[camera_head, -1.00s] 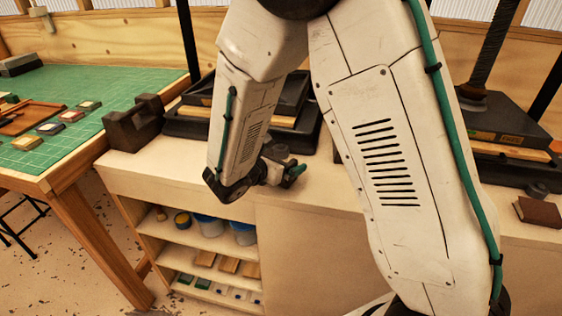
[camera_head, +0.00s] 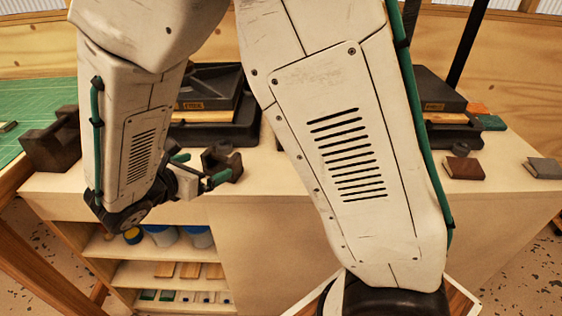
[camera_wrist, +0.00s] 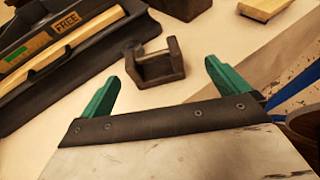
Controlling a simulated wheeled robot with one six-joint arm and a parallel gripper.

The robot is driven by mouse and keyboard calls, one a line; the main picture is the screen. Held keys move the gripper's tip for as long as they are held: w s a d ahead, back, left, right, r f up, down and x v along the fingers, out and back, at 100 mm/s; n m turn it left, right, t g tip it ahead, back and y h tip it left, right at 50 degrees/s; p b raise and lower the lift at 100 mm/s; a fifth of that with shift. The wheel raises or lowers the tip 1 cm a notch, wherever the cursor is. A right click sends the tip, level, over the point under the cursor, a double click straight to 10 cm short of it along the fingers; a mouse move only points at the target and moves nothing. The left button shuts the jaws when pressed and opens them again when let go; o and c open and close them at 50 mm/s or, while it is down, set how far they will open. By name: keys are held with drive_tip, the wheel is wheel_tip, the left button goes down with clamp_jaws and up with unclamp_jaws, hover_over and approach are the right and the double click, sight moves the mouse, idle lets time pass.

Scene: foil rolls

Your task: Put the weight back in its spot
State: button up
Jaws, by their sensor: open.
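The likely weight is a dark metal block with two uprights and a bar between them. It sits on the pale bench top (camera_head: 285,185) just beyond my gripper (camera_head: 200,169) in the head view (camera_head: 222,160). The wrist view shows the block (camera_wrist: 160,70) ahead of and between the green fingertips of my gripper (camera_wrist: 162,72), with bare bench around it. My gripper is open with nothing held. I cannot tell which place is the weight's spot.
A black press (camera_head: 215,85) with a yellow label stands behind, and also shows in the wrist view (camera_wrist: 55,55). A larger notched dark block (camera_head: 50,150) is at the left.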

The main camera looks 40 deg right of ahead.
drive_tip(key=s+d+r+m+g+y, duration=0.1)
drive_tip(key=s+d+r+m+g, duration=0.5)
drive_tip(key=d+m, duration=0.25)
drive_tip(key=s+d+r+m+y, duration=0.1)
drive_tip(key=s+r+m+y, duration=0.1)
drive_tip(key=s+m+y, duration=0.3)
drive_tip(key=s+d+r+m+y, duration=0.1)
drive_tip(key=s+r+m+y, duration=0.2)
drive_tip(key=s+m, duration=0.7)
drive_tip(key=s+y, duration=0.2)
drive_tip(key=s, duration=0.1)
drive_tip(key=shift+r+t+y, duration=0.35)
drive_tip(key=shift+t+y, duration=0.05)
